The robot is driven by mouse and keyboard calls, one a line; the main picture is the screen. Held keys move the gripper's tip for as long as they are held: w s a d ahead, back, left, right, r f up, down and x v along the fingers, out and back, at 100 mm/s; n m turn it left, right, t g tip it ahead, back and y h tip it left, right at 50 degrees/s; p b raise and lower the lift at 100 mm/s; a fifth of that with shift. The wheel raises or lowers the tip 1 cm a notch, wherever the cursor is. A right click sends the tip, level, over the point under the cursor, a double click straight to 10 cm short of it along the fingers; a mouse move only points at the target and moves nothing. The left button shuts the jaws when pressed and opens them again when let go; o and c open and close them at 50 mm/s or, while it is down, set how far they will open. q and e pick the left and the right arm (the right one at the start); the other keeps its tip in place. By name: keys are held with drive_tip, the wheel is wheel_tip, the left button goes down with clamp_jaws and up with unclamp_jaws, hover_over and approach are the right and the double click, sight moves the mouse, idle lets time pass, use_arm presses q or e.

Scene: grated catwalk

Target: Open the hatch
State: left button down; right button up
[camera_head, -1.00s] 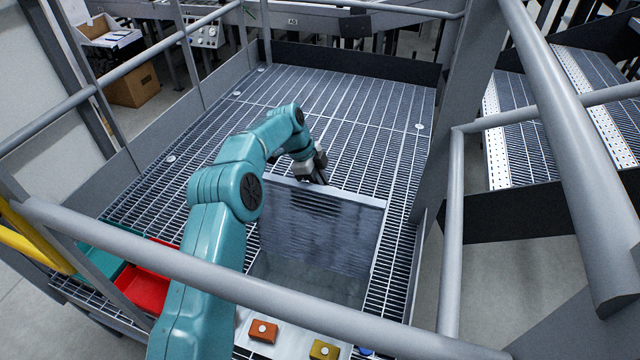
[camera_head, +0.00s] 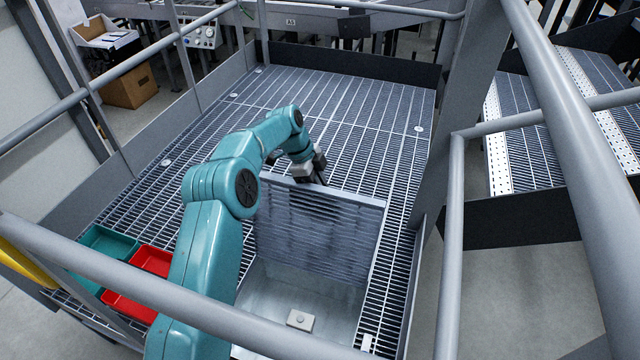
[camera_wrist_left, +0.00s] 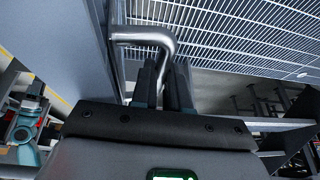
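The hatch (camera_head: 318,232) is a grey slatted panel in the grated floor. It stands steeply tilted up, with an open, shallow grey recess (camera_head: 262,291) on its near side. My left gripper (camera_head: 318,180) is at the panel's top edge, my teal arm reaching over from the lower left. In the left wrist view, the fingers (camera_wrist_left: 164,84) are closed around a bent metal handle (camera_wrist_left: 146,38), beside a flat grey surface. My right gripper is in neither view.
A small pale block (camera_head: 300,320) lies in the recess. A green bin (camera_head: 104,243) and a red bin (camera_head: 126,304) sit at left. Grey railings cross the foreground and right side. The grating (camera_head: 330,100) beyond the hatch is clear. Stairs (camera_head: 540,130) are at right.

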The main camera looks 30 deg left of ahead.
use_arm(q)
drive_tip(key=c, duration=1.1)
unclamp_jaws()
drive_tip(key=shift+a+f, duration=0.1)
drive_tip(key=shift+f, duration=0.25)
drive_tip(key=p+v, duration=0.1)
drive_tip(key=v, duration=0.7)
drive_tip(key=shift+r, duration=0.3)
drive_tip(key=p+v, duration=0.3)
drive_tip(key=v, duration=0.5)
drive_tip(key=shift+r, duration=0.15)
